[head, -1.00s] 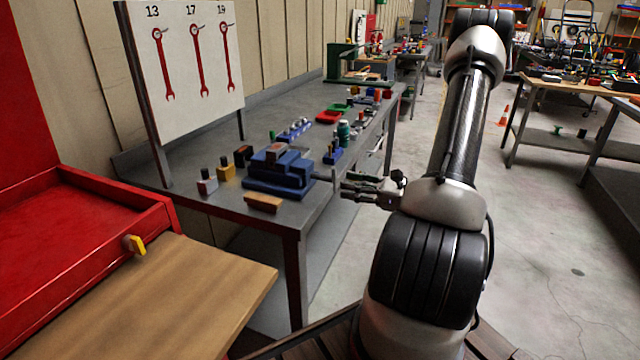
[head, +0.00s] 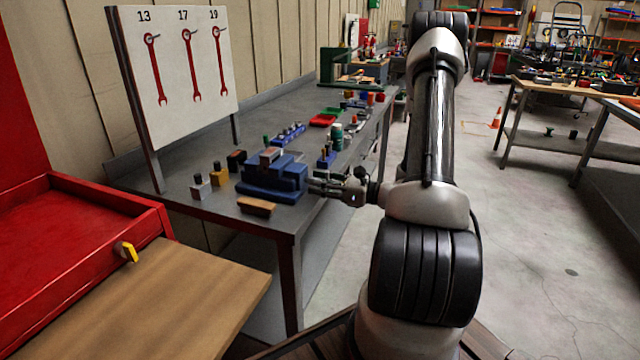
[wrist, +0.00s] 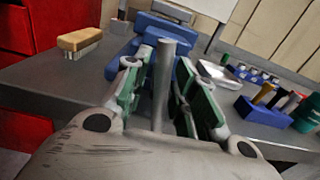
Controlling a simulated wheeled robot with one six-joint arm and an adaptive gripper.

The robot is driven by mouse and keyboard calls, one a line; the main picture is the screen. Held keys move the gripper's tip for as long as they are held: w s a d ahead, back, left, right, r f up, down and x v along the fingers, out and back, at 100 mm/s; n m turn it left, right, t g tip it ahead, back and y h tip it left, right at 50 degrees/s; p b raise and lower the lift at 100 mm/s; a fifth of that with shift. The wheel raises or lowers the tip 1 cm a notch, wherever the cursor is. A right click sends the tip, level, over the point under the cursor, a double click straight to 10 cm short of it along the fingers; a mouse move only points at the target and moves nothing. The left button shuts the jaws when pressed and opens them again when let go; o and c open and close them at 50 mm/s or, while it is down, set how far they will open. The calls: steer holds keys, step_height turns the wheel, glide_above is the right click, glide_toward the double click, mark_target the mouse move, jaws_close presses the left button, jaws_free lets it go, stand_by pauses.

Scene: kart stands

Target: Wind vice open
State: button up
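The blue vice (head: 274,179) stands on the near end of the grey workbench, with a small brown-grey block on top of it. In the wrist view its blue body (wrist: 150,24) lies straight ahead. A grey metal bar (wrist: 168,85), apparently the vice's handle, stands between my fingers and hides part of the vice. My gripper (head: 318,184) is at the vice's right end. In the wrist view my gripper (wrist: 162,72) is open, with one green-padded finger on each side of the bar. Narrow gaps seem to show beside the bar; contact is hard to tell.
A wood-backed brush (head: 257,206) lies in front of the vice. Small blocks with dark knobs (head: 219,176) stand left of it. A blue holder with bottles (head: 327,157) stands behind my gripper. A red cabinet (head: 90,240) is at the left. The floor right of the bench is clear.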

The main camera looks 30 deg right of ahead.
jaws_close()
steer(key=shift+m, duration=0.4)
steer(key=m, duration=0.3)
steer(key=shift+m, duration=0.4)
steer(key=m, duration=0.5)
steer(key=shift+f, duration=0.1)
steer(key=m, duration=0.6)
steer(key=shift+s, duration=0.1)
steer(key=m, duration=0.4)
steer(key=shift+a+m, duration=0.1)
steer(key=shift+m, duration=0.2)
